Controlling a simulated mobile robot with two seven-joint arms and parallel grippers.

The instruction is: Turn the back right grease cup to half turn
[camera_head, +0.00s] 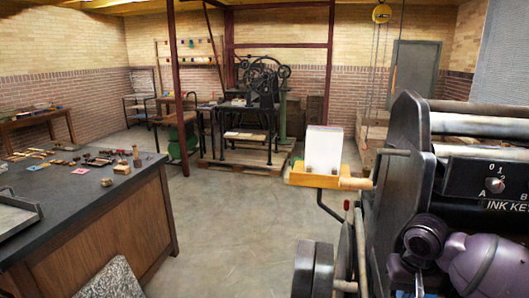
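I cannot make out a grease cup in the head view. The nearest machine is a large dark press (404,165) at the right, cut off by the frame edge. Its panel has a small round knob (495,185) with the marks 0, 1, A and B and the words INK KEY. A purple rounded part of my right arm (490,265) is at the lower right, in front of the press, and hides some of its lower side. I see no gripper fingers. My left arm does not show.
A dark-topped bench (75,205) with small tools stands at the left, and a speckled block (112,280) at the bottom left. A wooden feed tray (330,181) holds a white stack (323,145). An old hand press (255,100) stands behind. The floor (230,230) between is clear.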

